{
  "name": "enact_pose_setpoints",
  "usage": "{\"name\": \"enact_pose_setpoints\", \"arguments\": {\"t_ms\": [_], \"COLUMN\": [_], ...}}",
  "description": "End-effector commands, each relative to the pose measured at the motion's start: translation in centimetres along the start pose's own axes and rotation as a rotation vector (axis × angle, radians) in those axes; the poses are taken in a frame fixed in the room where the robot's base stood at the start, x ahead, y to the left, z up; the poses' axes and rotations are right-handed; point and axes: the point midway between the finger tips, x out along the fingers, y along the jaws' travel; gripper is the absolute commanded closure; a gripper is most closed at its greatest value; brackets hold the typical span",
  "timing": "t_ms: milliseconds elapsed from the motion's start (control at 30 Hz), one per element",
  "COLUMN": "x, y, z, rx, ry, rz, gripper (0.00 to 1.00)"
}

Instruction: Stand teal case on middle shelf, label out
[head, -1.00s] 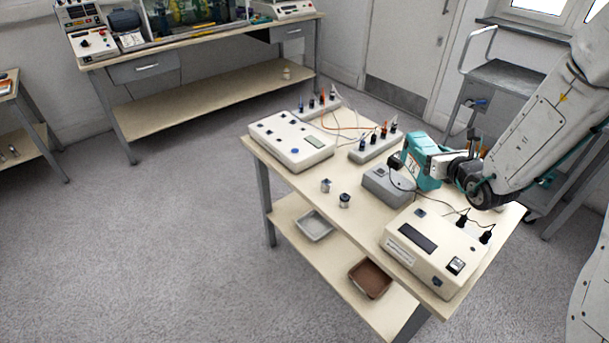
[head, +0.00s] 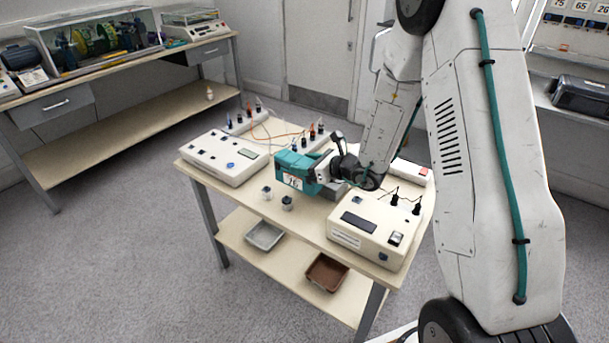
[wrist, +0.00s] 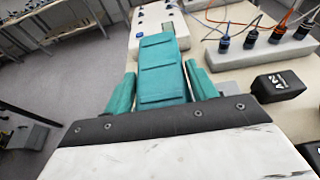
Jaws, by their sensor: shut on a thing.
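The teal case (head: 297,172) is held over the worktable in the head view, with a pale numbered label on the side facing that camera. My gripper (head: 321,172) is shut on it, reaching in from the right. In the wrist view the ribbed teal case (wrist: 160,72) extends forward between the teal pieces of my gripper (wrist: 160,88). A gap between the case and the tabletop is hard to judge. A shelf (head: 545,100) shows at the far right edge in the head view; whether it is the middle one cannot be told.
The worktable (head: 205,168) carries a white console (head: 225,157), a cream instrument (head: 367,232), small metal cylinders (head: 287,202) and cables. Open floor (head: 130,250) lies to the left.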

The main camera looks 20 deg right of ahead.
Motion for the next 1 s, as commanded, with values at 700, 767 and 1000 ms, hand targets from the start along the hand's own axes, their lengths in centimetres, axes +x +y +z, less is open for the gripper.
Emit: {"name": "enact_pose_setpoints", "arguments": {"t_ms": [700, 767, 1000], "x": [1.5, 1.5, 1.5], "y": [0.1, 0.1, 0.1], "z": [-4.4, -4.5, -4.6], "rx": [-0.002, -0.001, -0.001], "ry": [-0.002, -0.002, -0.001], "rz": [0.0, 0.0, 0.0], "gripper": [0.8, 0.8, 0.21]}}
